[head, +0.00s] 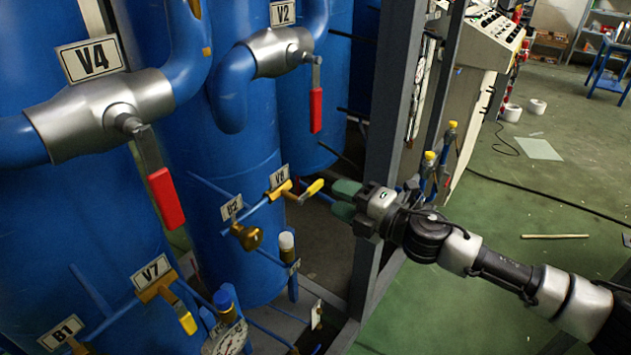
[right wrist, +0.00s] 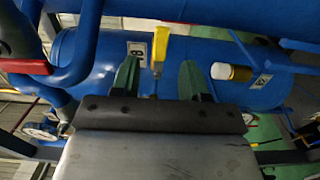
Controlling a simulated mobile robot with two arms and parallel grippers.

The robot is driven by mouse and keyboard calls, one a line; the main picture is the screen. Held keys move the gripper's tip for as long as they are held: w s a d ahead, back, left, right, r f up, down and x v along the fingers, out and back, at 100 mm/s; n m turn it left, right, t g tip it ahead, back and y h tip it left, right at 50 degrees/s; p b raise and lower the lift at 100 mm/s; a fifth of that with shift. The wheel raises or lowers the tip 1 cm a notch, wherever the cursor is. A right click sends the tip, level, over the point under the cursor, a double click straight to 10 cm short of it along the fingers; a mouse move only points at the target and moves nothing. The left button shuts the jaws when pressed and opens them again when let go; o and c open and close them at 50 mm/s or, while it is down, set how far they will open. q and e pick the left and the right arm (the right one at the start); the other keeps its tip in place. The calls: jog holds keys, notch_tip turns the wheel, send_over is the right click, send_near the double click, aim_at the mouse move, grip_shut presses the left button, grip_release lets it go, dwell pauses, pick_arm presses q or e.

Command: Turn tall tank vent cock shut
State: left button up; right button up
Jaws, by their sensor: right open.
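A small brass cock labelled V8 (head: 281,190) sits on a thin blue pipe in front of a blue tank (head: 215,130). Its yellow handle (head: 314,187) sticks out to the right, roughly in line with the pipe. My right gripper (head: 341,199) is open just right of the handle's end, with green fingers. In the right wrist view the yellow handle (right wrist: 158,52) stands in the gap between the two spread fingers, ahead of the palm; I cannot tell whether it touches either. Which tank the task calls tall is not marked. My left gripper is not in view.
A B2 valve (head: 247,236) and a white-capped fitting (head: 287,243) are close below V8. A V7 cock (head: 160,287) has another yellow handle at lower left. Red-handled V4 (head: 166,198) and V2 (head: 316,110) hang above. A grey frame post (head: 375,150) stands beside my right gripper.

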aim_at(318, 188)
jog(key=x, duration=0.6)
jog(key=shift+w+a+p, duration=0.2)
jog(key=shift+w+p, duration=0.1)
jog(key=shift+p, duration=0.1)
grip_shut()
